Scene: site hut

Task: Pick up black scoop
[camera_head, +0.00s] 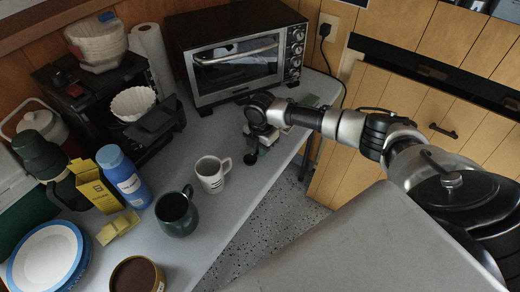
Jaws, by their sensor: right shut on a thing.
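My right gripper (259,140) reaches in from the right and points down over the right edge of the table, in front of the toaster oven. It is shut on the black scoop (251,158), whose small dark round end shows just below the fingers. The rest of the scoop is hidden by the gripper. Whether the scoop touches the table I cannot tell. My left gripper is out of view.
The toaster oven (240,62) stands behind. A coffee maker, blue bottle (124,176), yellow box and plates (46,258) crowd the left. The table's front right is bare.

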